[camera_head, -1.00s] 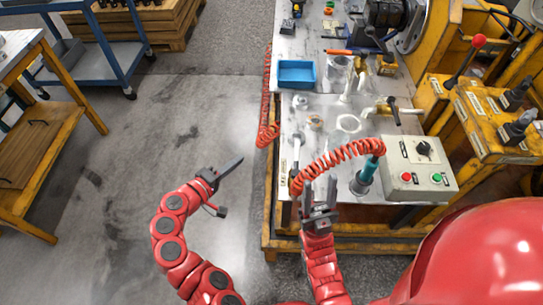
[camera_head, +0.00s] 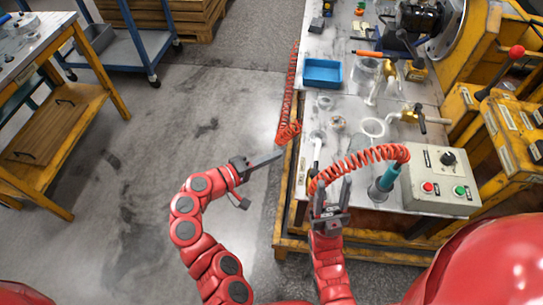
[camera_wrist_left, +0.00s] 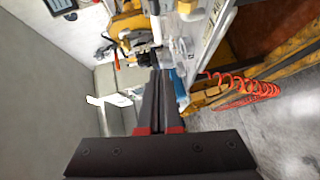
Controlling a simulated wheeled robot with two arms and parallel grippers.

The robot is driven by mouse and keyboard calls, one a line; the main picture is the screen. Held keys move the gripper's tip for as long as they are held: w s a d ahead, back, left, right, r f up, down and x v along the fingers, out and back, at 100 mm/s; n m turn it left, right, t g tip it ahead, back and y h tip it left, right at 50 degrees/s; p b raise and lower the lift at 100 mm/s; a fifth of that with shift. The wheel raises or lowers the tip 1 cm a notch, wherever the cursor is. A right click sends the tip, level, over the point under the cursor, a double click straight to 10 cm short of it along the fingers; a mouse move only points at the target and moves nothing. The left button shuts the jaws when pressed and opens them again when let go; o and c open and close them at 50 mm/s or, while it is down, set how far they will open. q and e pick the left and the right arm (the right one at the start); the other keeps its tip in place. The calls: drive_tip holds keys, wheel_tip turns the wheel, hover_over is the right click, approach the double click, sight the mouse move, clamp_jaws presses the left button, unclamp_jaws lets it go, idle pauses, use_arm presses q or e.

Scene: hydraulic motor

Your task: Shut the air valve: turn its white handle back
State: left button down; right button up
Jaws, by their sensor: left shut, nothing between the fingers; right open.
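A slim white lever-like piece (camera_head: 316,152) stands near the workbench's left edge, beside the red coiled hose. It may be the air valve's white handle; the valve body cannot be made out. My left gripper (camera_head: 281,154) is shut and empty, its fingers pointing right towards the bench's left edge, left of that white piece. Its shut dark fingers (camera_wrist_left: 160,85) also show in the left wrist view. My right gripper (camera_head: 332,186) is open and empty, over the bench's front by the hose end.
The workbench (camera_head: 350,150) carries a blue tray (camera_head: 323,72), a brass valve with a dark handle (camera_head: 414,118), a teal-handled tool (camera_head: 385,181) and a grey control box (camera_head: 440,180). A red coiled hose (camera_head: 360,158) arches beside my right gripper. The floor (camera_head: 190,110) at left is clear.

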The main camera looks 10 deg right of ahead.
sight(317, 158)
use_arm(q)
drive_tip(key=d, duration=0.2)
drive_tip(key=w+d+f+p, duration=0.1)
drive_tip(key=d, duration=0.5)
drive_tip(key=shift+w+d+f+p, duration=0.15)
drive_tip(key=shift+w+d+p, duration=0.1)
drive_tip(key=shift+w+p, duration=0.1)
drive_tip(key=shift+s+d+f, duration=0.15)
drive_tip(key=shift+d, duration=0.2)
